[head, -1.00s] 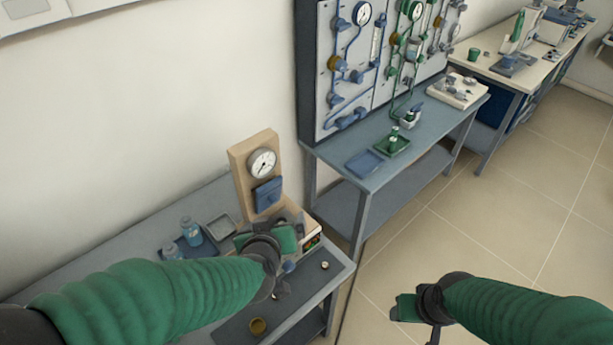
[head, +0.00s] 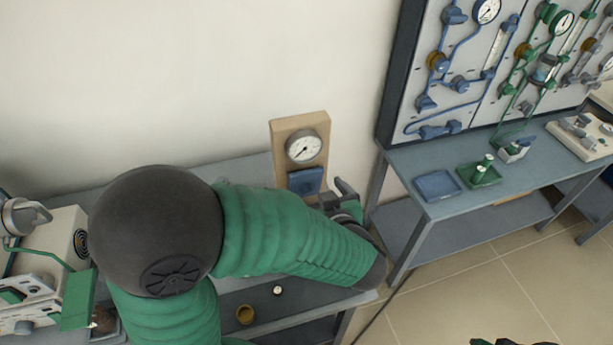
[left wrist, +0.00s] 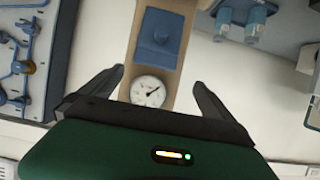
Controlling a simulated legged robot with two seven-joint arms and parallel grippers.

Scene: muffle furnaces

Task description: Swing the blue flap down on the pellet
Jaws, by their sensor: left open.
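The blue flap (head: 306,181) is on a light wooden upright panel, just below a round white dial (head: 304,147). In the left wrist view, which looks inverted, the flap (left wrist: 158,38) lies above the dial. My left gripper (head: 338,195) is just right of the flap, partly hidden by my green arm. In the left wrist view its two dark fingers (left wrist: 158,75) stand wide apart with nothing between them, the dial and panel beyond. I cannot make out a pellet. Only a green sliver of my right gripper (head: 510,342) shows at the bottom edge; its jaws are out of frame.
A grey bench (head: 240,170) runs along the wall, largely covered by my arm. A white device (head: 50,260) is at left.

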